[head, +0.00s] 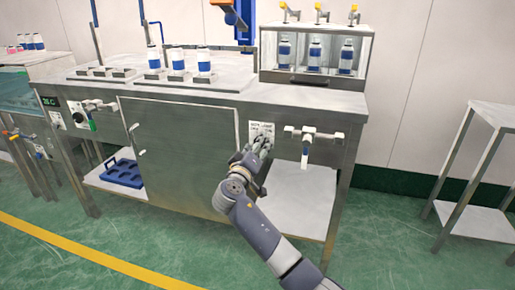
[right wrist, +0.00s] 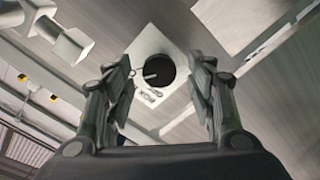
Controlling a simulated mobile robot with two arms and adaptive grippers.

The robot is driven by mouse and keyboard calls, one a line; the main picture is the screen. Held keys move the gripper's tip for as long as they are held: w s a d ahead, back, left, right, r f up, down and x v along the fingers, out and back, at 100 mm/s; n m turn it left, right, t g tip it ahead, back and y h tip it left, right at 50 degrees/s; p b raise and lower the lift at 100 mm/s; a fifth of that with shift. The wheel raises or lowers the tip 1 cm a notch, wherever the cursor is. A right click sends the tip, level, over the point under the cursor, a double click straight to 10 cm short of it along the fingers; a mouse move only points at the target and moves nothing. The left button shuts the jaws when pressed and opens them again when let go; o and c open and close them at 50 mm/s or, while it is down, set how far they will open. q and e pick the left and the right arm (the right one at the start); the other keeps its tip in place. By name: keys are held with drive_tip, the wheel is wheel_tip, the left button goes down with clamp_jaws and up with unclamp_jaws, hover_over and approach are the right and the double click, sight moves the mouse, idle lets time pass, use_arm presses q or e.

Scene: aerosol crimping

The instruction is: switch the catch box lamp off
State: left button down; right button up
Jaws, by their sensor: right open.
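A black round knob (right wrist: 158,70) with a pale pointer mark sits on a white plate with small lettering in the right wrist view. The pointer lies toward the picture's left. In the head view the labelled white plate (head: 262,129) is on the bench's steel front, right of the large door, and its knob is hidden behind my gripper. My right gripper (head: 258,147) is open at the plate. In the right wrist view its fingers (right wrist: 163,80) stand either side of the knob, with gaps visible. I cannot tell which panel is the catch box or whether its lamp is lit.
White valve-like fittings (head: 311,134) stick out just right of the plate. The steel door (head: 180,155) is to its left. Blue-and-white cans (head: 178,60) stand on the bench top, others in a clear case (head: 316,52). A blue tray (head: 122,173) lies on the lower shelf.

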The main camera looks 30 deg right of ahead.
use_arm(q)
drive_tip(key=shift+w+d+r, duration=0.1)
drive_tip(key=shift+w+r, duration=0.1)
drive_tip(key=shift+r, duration=0.25)
use_arm(e)
drive_tip(key=shift+w+d, duration=0.3)
drive_tip(key=shift+d, duration=0.1)
drive_tip(key=c, duration=1.1)
drive_tip(key=shift+o, duration=0.2)
